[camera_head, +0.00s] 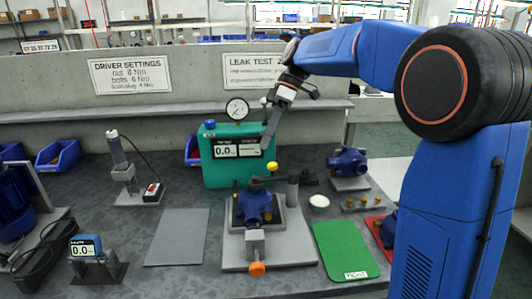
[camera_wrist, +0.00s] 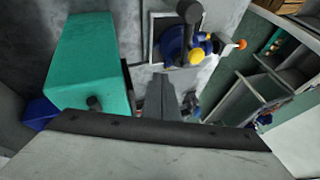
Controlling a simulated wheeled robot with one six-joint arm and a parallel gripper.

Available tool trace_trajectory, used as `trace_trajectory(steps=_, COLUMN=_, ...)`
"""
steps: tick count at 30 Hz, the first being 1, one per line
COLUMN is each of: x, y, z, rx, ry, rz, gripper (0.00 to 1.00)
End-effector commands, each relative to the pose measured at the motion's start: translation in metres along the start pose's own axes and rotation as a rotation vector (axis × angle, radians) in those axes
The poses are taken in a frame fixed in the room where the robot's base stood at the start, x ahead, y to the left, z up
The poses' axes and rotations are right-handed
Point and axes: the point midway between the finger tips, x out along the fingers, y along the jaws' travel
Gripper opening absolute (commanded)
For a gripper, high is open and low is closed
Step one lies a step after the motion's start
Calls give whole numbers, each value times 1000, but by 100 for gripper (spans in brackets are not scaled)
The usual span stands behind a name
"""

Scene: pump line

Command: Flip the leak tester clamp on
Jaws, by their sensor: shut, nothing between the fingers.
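The leak tester is a teal box (camera_head: 222,178) with a round gauge and two 0.0 displays; it also shows in the wrist view (camera_wrist: 88,70). In front of it, a blue pump (camera_head: 254,207) sits in a fixture on a grey plate (camera_head: 290,250). An orange knob (camera_head: 257,269) is at the fixture's front. My gripper (camera_head: 267,143) is shut and empty, pointing down by the tester's right edge, above and apart from the yellow knob. In the wrist view, the pump (camera_wrist: 174,46) is ahead of the fingers.
A white round cap (camera_head: 319,201), a tray of brass fittings (camera_head: 361,203) and a green mat (camera_head: 340,250) lie to the right. Another blue pump (camera_head: 348,162) stands behind them. A grey mat (camera_head: 178,237) is at the left. A shelf edge (camera_head: 180,113) runs behind.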

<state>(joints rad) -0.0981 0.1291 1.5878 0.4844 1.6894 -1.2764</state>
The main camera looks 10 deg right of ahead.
Motion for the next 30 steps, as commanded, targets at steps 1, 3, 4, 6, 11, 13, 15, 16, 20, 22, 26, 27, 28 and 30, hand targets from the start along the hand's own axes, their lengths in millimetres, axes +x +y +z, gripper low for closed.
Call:
trace_trajectory(steps=1, x=-10, y=2, z=-1, rx=0, ry=1, rz=2, gripper=0)
trace_trajectory(steps=3, x=-22, y=4, z=-3, rx=0, ry=1, rz=3, gripper=0)
trace_trajectory(steps=4, x=-27, y=4, z=-4, rx=0, ry=0, rz=1, gripper=0)
trace_trajectory(steps=6, x=-37, y=5, z=-5, rx=0, ry=0, rz=1, gripper=0)
trace_trajectory(steps=11, x=-53, y=6, z=-8, rx=1, ry=0, rz=1, gripper=0)
trace_trajectory(steps=13, x=-57, y=6, z=-8, rx=1, ry=0, rz=0, gripper=0)
trace_trajectory(steps=15, x=-58, y=7, z=-8, rx=1, ry=0, rz=-1, gripper=0)
trace_trajectory(steps=16, x=-59, y=7, z=-8, rx=1, ry=0, rz=0, gripper=0)
trace_trajectory(steps=20, x=-59, y=7, z=-8, rx=1, ry=0, rz=0, gripper=0)
trace_trajectory(steps=22, x=-59, y=7, z=-8, rx=1, ry=0, rz=-1, gripper=0)
trace_trajectory(steps=26, x=-59, y=6, z=-8, rx=1, ry=0, rz=0, gripper=0)
trace_trajectory(steps=27, x=-59, y=6, z=-8, rx=1, ry=0, rz=0, gripper=0)
trace_trajectory(steps=28, x=-59, y=6, z=-8, rx=1, ry=0, rz=0, gripper=0)
trace_trajectory(steps=30, x=-59, y=6, z=-8, rx=0, ry=0, rz=0, gripper=0)
